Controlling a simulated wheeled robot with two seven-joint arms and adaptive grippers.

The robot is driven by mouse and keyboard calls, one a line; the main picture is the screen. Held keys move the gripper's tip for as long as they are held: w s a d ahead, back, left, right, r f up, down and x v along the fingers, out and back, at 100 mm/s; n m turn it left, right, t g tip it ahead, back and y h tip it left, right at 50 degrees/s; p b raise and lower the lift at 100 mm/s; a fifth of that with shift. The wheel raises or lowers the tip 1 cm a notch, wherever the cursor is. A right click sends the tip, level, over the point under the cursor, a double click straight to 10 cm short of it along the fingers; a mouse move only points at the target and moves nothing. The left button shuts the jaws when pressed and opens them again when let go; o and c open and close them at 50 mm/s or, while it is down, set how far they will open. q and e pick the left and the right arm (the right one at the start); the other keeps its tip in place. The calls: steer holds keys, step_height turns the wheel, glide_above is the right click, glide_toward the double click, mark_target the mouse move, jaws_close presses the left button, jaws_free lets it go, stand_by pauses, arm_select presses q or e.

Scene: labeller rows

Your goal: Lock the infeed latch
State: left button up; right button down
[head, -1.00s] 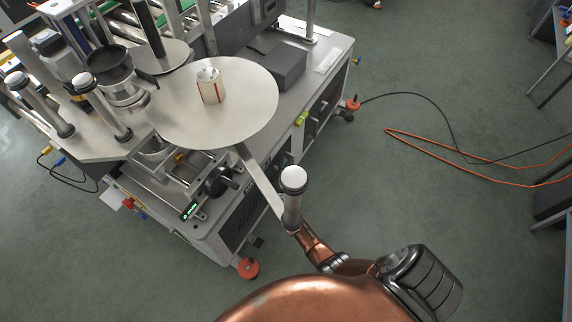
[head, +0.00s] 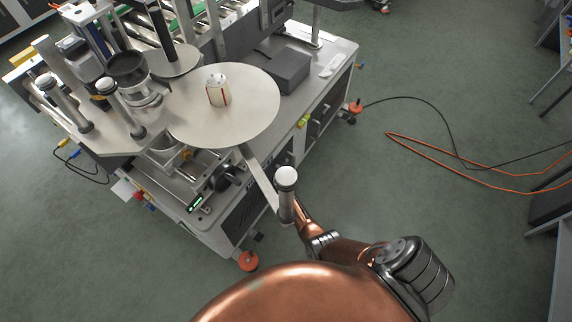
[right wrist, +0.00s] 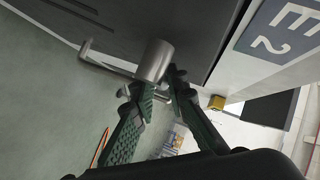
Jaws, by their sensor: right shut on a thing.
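My right gripper (right wrist: 148,80) is closed around a grey metal cylinder (right wrist: 155,60), whose end shows between the fingertips in the right wrist view. The cylinder looks like a handle, but I cannot tell for certain that it is the infeed latch's. In the head view my copper right arm reaches from the bottom right to the near corner of the labeller (head: 225,225). There the fingers are mostly hidden behind a white-topped post (head: 286,195) on a flat metal arm (head: 258,178). My left gripper is in neither view.
A large pale disc (head: 245,120) carries a label roll (head: 218,92) above the machine bed. A dark knob (head: 224,178) sits below the disc. An orange-red foot (head: 248,261) stands on the floor. Open green floor with cables (head: 450,172) lies to the right.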

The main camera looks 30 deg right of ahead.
steer(key=c, duration=2.2)
jaws_free()
steer(key=shift+f, duration=0.1)
steer(key=shift+a+r, duration=0.15)
steer(key=shift+r, duration=0.05)
steer(key=shift+a+r, duration=0.1)
steer(key=shift+r, duration=0.1)
steer(key=shift+d+r, duration=0.2)
steer(key=shift+r, duration=0.9)
step_height(320, 180, up, 4)
steer(key=shift+w+d+r, duration=0.15)
steer(key=shift+r, duration=1.45)
